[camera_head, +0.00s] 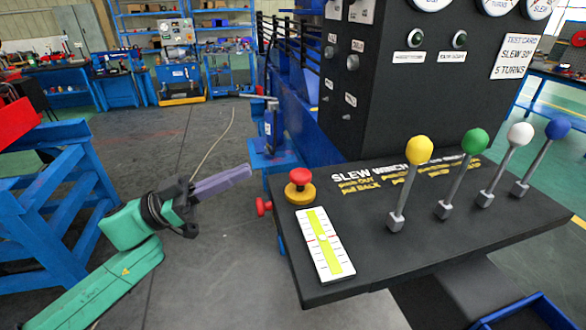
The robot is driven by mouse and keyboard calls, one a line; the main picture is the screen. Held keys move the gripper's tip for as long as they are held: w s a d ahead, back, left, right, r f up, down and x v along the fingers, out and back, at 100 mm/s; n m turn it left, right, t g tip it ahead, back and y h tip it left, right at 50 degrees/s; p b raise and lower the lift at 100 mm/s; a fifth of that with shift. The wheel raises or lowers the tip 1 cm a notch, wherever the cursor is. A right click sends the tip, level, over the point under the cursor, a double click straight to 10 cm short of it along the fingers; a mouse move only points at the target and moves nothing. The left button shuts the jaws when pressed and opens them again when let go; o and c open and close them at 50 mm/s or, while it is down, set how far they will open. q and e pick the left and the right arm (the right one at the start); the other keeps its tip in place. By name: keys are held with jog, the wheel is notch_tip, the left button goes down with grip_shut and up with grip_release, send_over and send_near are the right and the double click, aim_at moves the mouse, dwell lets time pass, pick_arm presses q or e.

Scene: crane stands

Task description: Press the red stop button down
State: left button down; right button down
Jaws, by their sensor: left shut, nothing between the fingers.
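My left gripper (248,172) comes in from the left on a green arm. Its purple-grey fingers are shut with nothing between them. The fingertips show to the left of the button and slightly above it in the picture, apart from it. I cannot tell their exact height against the button. My right gripper is not in view.
A white and yellow-green level gauge (325,245) lies near the button. Levers with yellow (419,150), green (475,141), white (520,134) and blue (557,129) knobs stand to the right. A red knob (264,207) sticks out at the console's left side. A black panel (440,90) rises behind.

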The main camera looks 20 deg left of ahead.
pick_arm(q)
notch_tip(320, 180, up, 4)
jog(key=p, duration=0.5)
send_over(288, 192)
notch_tip(288, 192, down, 4)
jog(key=shift+w+p, duration=0.1)
jog(key=shift+p, duration=0.3)
jog(key=shift+f, duration=0.45)
notch_tip(288, 192, down, 2)
jog(key=shift+f+b, duration=0.1)
jog(key=shift+b, duration=0.6)
